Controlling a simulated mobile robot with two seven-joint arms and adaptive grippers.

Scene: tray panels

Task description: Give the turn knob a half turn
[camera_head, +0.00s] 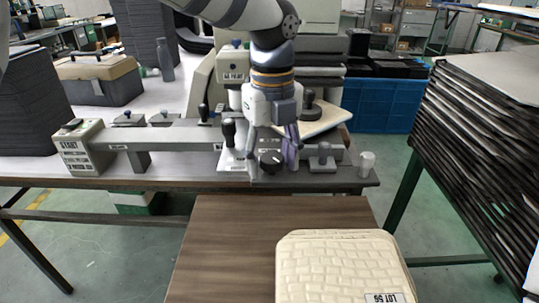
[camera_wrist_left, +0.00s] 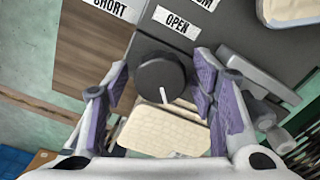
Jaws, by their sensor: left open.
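The turn knob (camera_head: 270,160) is black and round, on the front of the grey bench fixture. In the left wrist view the knob (camera_wrist_left: 160,77) shows a white pointer line toward the bottom of the picture. My left gripper (camera_head: 271,148) comes down from above, its fingers on either side of the knob. In the wrist view the purple-padded fingers of this gripper (camera_wrist_left: 158,88) stand apart, with visible gaps to the knob. It is open and holds nothing. My right gripper is not in view.
Labels reading OPEN (camera_wrist_left: 177,20) and SHORT lie near the knob. A black-handled lever (camera_head: 228,134) stands close left of the gripper, and a small clamp (camera_head: 322,157) to the right. A cream quilted panel (camera_head: 340,262) lies on the brown table in front.

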